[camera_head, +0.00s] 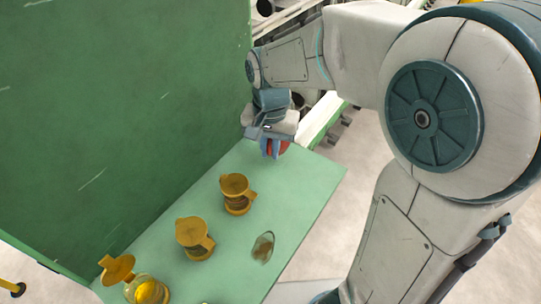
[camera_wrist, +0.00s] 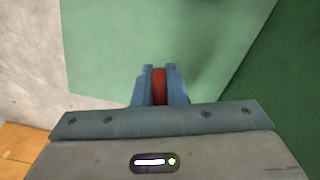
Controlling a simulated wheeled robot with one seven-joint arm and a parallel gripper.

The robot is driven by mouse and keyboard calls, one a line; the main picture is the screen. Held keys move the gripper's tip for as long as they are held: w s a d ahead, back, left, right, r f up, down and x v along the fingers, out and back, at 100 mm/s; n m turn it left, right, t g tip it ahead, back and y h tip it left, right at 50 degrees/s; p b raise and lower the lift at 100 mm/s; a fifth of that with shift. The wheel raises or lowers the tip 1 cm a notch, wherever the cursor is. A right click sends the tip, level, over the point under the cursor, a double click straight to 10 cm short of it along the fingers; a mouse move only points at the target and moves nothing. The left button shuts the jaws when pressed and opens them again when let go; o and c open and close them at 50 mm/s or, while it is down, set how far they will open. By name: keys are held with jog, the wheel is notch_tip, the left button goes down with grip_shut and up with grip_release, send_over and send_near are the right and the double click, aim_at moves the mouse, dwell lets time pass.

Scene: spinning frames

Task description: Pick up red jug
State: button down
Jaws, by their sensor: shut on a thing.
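The red jug (camera_head: 283,147) is mostly hidden by my gripper in the head view, with a small red part showing at the fingers. In the wrist view a red part of the jug (camera_wrist: 159,86) sits between the two blue fingers. My gripper (camera_head: 272,148) is shut on it, over the far end of the green table; the gripper also shows in the wrist view (camera_wrist: 160,75). I cannot tell whether the jug touches the table.
Several amber-brown jugs, one of them here (camera_head: 237,193), stand in a row on the green table (camera_head: 318,190). A clear glass piece (camera_head: 263,247) is near the right edge. A tall green panel (camera_head: 120,100) borders the table's left side.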

jog(key=s+d+r+b, duration=0.2)
jog(key=s+d+r, duration=0.2)
jog(key=s, duration=0.6)
notch_tip(320, 180, up, 3)
jog(key=shift+s+f, duration=0.2)
jog(key=shift+s, duration=0.15)
